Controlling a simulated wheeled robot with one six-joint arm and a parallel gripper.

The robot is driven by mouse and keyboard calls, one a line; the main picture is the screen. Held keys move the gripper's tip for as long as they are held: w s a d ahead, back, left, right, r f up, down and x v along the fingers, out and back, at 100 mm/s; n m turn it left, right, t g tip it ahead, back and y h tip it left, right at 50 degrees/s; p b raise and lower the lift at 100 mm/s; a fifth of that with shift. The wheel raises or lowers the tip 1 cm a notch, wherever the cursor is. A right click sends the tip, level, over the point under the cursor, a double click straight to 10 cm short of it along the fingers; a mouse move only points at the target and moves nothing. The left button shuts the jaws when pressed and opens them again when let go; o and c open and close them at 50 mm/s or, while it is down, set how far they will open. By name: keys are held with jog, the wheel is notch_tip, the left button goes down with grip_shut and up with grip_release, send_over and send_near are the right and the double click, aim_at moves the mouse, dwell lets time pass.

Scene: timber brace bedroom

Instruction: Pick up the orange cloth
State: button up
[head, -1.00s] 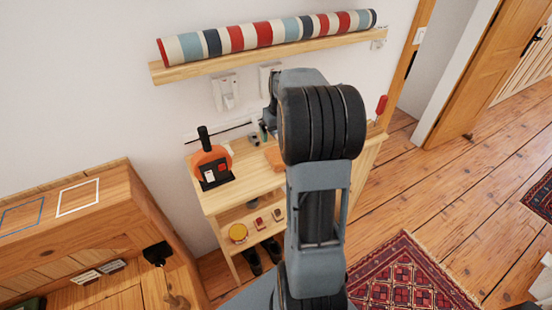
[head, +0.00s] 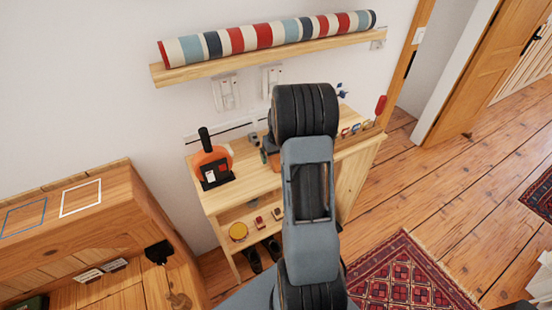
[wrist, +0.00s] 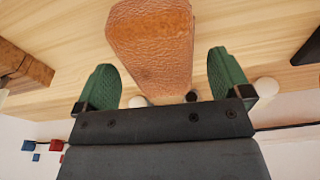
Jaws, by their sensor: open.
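The orange cloth (wrist: 150,45) looks like a folded, textured orange-brown piece on the wooden top, in the upper middle of the wrist view. My gripper (wrist: 162,75) is open, with one green finger on each side of the cloth and visible gaps between. I cannot tell how far the fingers are above the top. In the head view my gripper (head: 267,152) is over the wooden shelf unit, partly hidden by my arm. A small part of the cloth (head: 274,161) shows beside it.
An orange and black object with an upright handle (head: 210,165) stands left on the shelf unit (head: 240,183). Small coloured items (head: 352,129) line its right end. A wall shelf (head: 200,72) holds a striped roll (head: 265,36) above. A wooden desk (head: 110,215) is at left.

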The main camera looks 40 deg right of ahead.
jog(key=shift+f, duration=0.35)
jog(key=c, duration=1)
